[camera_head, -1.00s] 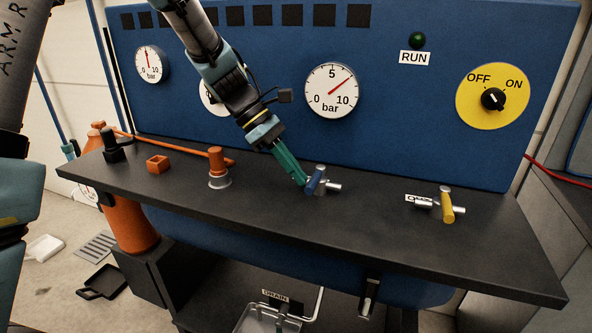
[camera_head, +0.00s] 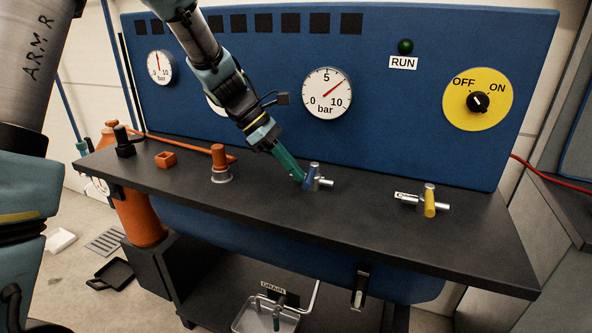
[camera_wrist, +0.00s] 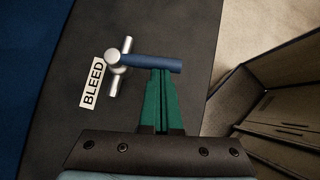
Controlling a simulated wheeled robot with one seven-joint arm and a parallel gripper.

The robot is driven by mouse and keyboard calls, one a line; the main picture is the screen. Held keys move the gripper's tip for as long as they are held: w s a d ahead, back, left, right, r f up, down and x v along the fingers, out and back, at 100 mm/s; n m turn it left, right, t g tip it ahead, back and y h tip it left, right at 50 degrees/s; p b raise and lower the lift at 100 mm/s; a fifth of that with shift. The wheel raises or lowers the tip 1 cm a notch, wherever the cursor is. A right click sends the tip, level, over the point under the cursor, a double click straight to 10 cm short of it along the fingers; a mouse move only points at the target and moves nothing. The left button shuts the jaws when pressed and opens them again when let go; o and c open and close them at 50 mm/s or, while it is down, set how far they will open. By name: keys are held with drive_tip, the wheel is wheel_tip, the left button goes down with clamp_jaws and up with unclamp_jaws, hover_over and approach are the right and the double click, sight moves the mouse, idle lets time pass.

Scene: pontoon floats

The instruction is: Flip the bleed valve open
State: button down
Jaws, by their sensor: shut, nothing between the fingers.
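The bleed valve has a blue lever (camera_head: 311,178) and a silver body (camera_head: 325,182) and sits on the black bench top. In the wrist view the blue lever (camera_wrist: 152,63) points right from the silver body (camera_wrist: 113,60), roughly crosswise to its pipe stub. A white BLEED label (camera_wrist: 92,83) lies beside it. My gripper (camera_head: 301,178) has green fingers, shut and empty. In the wrist view the fingertips (camera_wrist: 161,71) are at the lever's near side, close to its free end. They look touching or nearly so; I cannot tell which.
A yellow-handled valve (camera_head: 430,201) stands to the right on the bench (camera_head: 375,225). An orange-handled fitting (camera_head: 221,163) and a small orange block (camera_head: 166,160) stand to the left. The blue gauge panel (camera_head: 400,120) rises behind. A drain tray (camera_head: 262,318) is below.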

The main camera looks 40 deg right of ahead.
drive_tip(key=s+n+t, duration=0.1)
drive_tip(key=n, duration=0.1)
drive_tip(key=s+n+t+h+b, duration=0.1)
drive_tip(key=shift+s+d+f+n+h, duration=0.1)
drive_tip(key=shift+s+d+n+h, duration=0.1)
drive_tip(key=shift+d+n+h, duration=0.15)
drive_tip(key=n+t, duration=0.1)
drive_tip(key=s+d+n+t+b, duration=0.1)
drive_tip(key=n, duration=0.1)
drive_tip(key=s+d+n+t+h+b, duration=0.1)
drive_tip(key=shift+d+n, duration=0.1)
drive_tip(key=shift+n, duration=0.25)
drive_tip(key=shift+s+d+n+t, duration=0.35)
drive_tip(key=shift+d+n+t, duration=0.2)
drive_tip(key=shift+n, duration=0.35)
drive_tip(key=shift+s+d+n+t, duration=0.15)
drive_tip(key=shift+d+n+t, duration=0.15)
drive_tip(key=shift+d, duration=0.15)
drive_tip(key=n+t, duration=0.1)
drive_tip(key=d+n, duration=0.1)
drive_tip(key=shift+s+d+n+t+y+b, duration=0.1)
drive_tip(key=shift+s+n+t+y+b, duration=0.15)
drive_tip(key=shift+n+t+b, duration=0.1)
drive_tip(key=shift+w+d+n+t, duration=0.1)
drive_tip(key=shift+d+n+t, duration=0.25)
drive_tip(key=shift+n, duration=0.3)
drive_tip(key=shift+d+y, duration=0.3)
drive_tip(key=shift+d, duration=0.2)
drive_tip(key=shift+p, duration=0.3)
